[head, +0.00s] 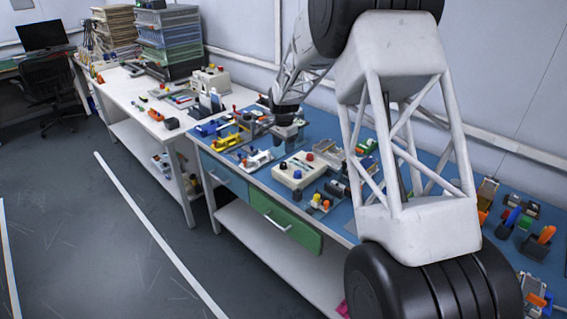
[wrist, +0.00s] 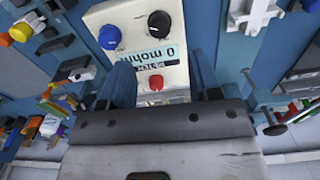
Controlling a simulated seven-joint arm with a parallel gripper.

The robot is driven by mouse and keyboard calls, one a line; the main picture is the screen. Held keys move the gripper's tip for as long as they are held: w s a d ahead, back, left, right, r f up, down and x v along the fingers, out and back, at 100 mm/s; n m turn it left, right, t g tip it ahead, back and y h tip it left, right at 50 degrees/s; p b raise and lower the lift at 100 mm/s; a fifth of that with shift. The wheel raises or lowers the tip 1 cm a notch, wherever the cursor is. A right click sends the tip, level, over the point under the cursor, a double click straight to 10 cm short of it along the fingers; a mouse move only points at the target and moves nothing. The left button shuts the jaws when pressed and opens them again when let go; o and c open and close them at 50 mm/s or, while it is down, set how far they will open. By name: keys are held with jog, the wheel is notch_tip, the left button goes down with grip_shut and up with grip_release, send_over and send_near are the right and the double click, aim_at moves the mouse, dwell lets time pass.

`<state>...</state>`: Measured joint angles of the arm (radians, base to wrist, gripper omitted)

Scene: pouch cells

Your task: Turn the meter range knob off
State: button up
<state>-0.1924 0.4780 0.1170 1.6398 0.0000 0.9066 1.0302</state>
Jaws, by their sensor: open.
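The meter is a cream box, seen in the wrist view (wrist: 178,45) and on the blue bench mat in the head view (head: 293,180). Its face has a blue knob (wrist: 110,37), a black knob (wrist: 159,23), a red knob (wrist: 156,82) and a pale blue label with upside-down print. I cannot tell from the print which is the range knob. My gripper (wrist: 161,80) is open, its fingers apart on either side of the red knob in the picture, with nothing between them gripped.
Small tools and fixtures crowd the mat: a yellow clamp (head: 226,142) to the left, a small block with orange and yellow knobs (head: 320,203) in front. A second cream box (head: 211,79) stands on the white bench. The floor before the benches is clear.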

aim_at(284, 163)
jog(key=shift+f, duration=0.15)
jog(key=shift+f, duration=3.75)
jog(key=shift+c, duration=0.3)
jog(key=c, duration=0.9)
jog(key=shift+o, duration=0.2)
